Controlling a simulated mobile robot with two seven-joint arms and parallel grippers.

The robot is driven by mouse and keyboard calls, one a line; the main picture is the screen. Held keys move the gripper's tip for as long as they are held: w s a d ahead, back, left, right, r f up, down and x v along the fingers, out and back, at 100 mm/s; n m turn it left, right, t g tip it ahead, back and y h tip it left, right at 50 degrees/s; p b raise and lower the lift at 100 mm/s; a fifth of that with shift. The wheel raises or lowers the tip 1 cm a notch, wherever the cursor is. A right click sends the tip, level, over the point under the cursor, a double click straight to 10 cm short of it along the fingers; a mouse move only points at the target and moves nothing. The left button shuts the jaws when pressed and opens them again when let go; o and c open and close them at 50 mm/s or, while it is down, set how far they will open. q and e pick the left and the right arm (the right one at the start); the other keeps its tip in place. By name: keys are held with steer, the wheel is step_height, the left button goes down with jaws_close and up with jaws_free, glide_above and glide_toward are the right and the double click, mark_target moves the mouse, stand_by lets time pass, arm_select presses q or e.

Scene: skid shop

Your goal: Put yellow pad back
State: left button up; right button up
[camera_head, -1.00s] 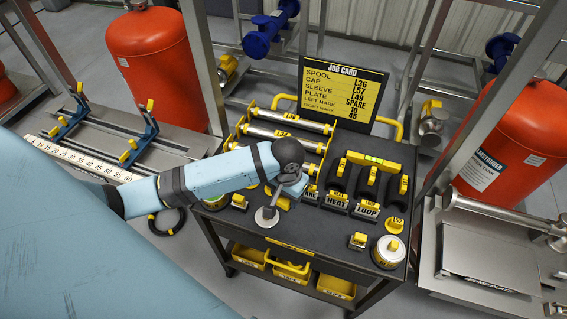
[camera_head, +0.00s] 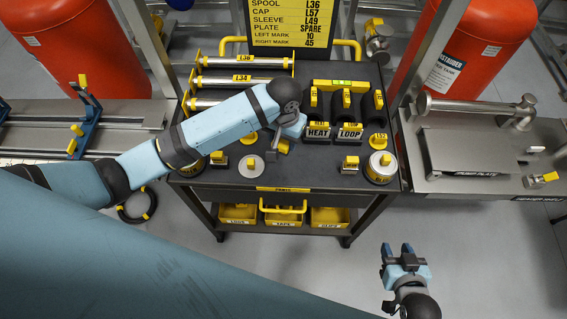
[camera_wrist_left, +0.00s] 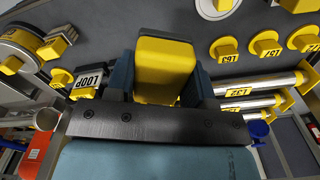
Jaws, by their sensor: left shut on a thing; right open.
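My left gripper (camera_head: 279,149) is over the front middle of the black cart top. In the left wrist view it is shut on a yellow block (camera_wrist_left: 165,68), which sits between the two blue fingers and looks like the yellow pad. A little of the yellow block also shows under the gripper in the head view (camera_head: 283,146). I cannot tell whether its underside touches the cart top. My right gripper (camera_head: 397,254) is open and empty, over the floor at the lower right, apart from the cart.
The cart top (camera_head: 320,180) holds black blocks labelled HEAT (camera_head: 318,133) and LOOP (camera_head: 349,134), a grey disc (camera_head: 251,166) and a round canister (camera_head: 380,168). Metal spools (camera_head: 240,81) lie at the back left. Yellow bins (camera_head: 283,217) sit below. A steel bench (camera_head: 470,155) stands right.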

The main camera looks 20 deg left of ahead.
mark_target(284, 168)
arm_select(q)
step_height(284, 168, down, 13)
steer(key=shift+f, duration=0.2)
steer(key=shift+f, duration=0.1)
steer(key=o, duration=0.9)
